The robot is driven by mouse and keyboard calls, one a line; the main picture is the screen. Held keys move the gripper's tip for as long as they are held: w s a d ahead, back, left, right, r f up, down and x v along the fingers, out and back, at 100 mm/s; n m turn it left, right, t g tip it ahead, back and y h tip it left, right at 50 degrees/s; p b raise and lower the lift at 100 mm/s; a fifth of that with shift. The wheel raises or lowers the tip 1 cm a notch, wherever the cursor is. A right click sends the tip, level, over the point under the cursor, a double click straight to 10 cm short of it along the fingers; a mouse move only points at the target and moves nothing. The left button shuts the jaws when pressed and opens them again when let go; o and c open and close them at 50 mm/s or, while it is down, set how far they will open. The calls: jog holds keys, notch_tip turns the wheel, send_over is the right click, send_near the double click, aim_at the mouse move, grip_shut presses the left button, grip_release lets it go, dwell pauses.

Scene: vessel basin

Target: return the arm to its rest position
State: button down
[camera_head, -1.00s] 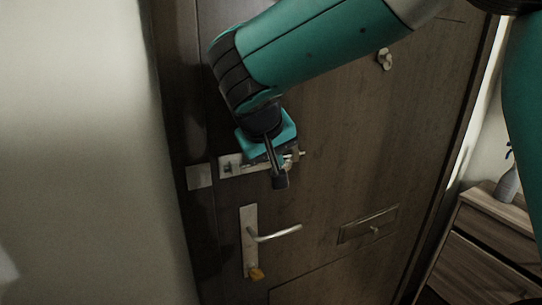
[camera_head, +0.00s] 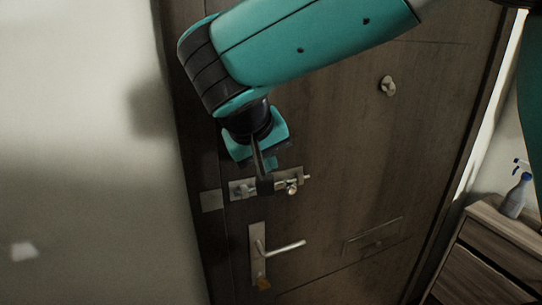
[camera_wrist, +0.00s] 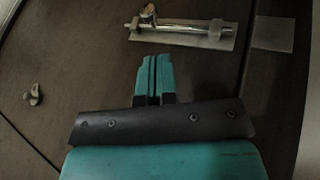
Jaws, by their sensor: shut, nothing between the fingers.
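My gripper (camera_head: 270,163) shows in the head view in front of the dark wooden door (camera_head: 340,140), just above the slide bolt (camera_head: 243,189) in the picture. In the wrist view my gripper (camera_wrist: 154,60) has its two teal fingers together with nothing between them. The slide bolt (camera_wrist: 190,29) lies beyond the fingertips there, with a visible gap. My teal arm reaches in from the top right of the head view. A dark part of my gripper hides a bit of the bolt.
A lever handle (camera_head: 281,248) sits below the bolt. A round knob (camera_head: 388,86) is higher on the door. A pale wall (camera_head: 80,140) is at left. A wooden cabinet (camera_head: 482,262) with a spray bottle (camera_head: 517,195) stands at right.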

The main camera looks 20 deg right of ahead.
jog(key=s+d+f+n+g+y+b, duration=0.2)
jog(key=s+d+f+n+y+b, duration=0.15)
jog(key=s+f+b, duration=0.45)
jog(key=s+f+n+g+y+b, duration=0.1)
jog(key=s+f+y, duration=0.1)
jog(key=s, duration=0.5)
jog(key=s+f+n+g+y+b, duration=0.2)
jog(key=s+f+y, duration=0.1)
jog(key=s, duration=0.4)
jog(key=shift+s+a+f, duration=0.4)
jog(key=shift+a+f, duration=0.05)
jog(key=shift+f, duration=0.15)
dwell(0.4)
